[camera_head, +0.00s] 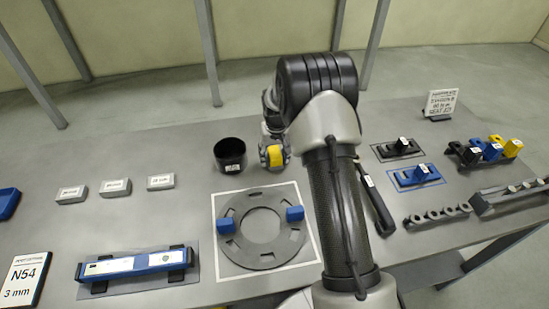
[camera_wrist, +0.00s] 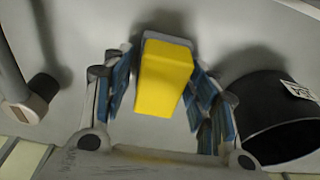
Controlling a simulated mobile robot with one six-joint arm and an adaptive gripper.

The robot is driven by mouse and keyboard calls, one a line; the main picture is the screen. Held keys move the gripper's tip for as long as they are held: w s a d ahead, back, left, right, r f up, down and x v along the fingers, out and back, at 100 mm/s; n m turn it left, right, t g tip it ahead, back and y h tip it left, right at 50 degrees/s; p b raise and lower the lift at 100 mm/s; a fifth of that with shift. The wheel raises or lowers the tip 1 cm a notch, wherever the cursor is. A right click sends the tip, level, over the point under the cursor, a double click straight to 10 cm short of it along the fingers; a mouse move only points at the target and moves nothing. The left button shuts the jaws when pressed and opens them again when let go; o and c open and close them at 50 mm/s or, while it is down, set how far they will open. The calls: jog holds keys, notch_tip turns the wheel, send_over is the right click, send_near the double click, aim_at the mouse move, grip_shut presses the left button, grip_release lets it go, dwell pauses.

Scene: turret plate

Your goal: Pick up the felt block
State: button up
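A yellow block with a grey layer along its far side, which I take to be the felt block (camera_wrist: 163,78), stands on the grey table between the fingers of my gripper (camera_wrist: 160,68). My gripper is open, with one blue-padded finger on each side of the block. A narrow gap shows on the left; on the right the finger is very close, and contact is unclear. In the head view the yellow block (camera_head: 274,156) shows partly behind my arm, beside my gripper (camera_head: 272,145).
A black cup (camera_head: 230,155) stands close beside the gripper, also in the wrist view (camera_wrist: 270,120). A slotted ring plate (camera_head: 232,245) with two blue blocks lies nearer. A black-handled tool (camera_head: 377,200) lies right of my arm. Black and blue holders (camera_head: 398,148) stand farther right.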

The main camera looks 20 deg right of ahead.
aim_at(275, 152)
jog(key=c, duration=0.8)
jog(key=shift+r, duration=0.1)
notch_tip(275, 152, up, 20)
jog(key=p, duration=0.4)
jog(key=shift+p, duration=0.3)
jog(key=o, duration=0.6)
jog(key=c, duration=0.5)
jog(key=shift+o, duration=0.2)
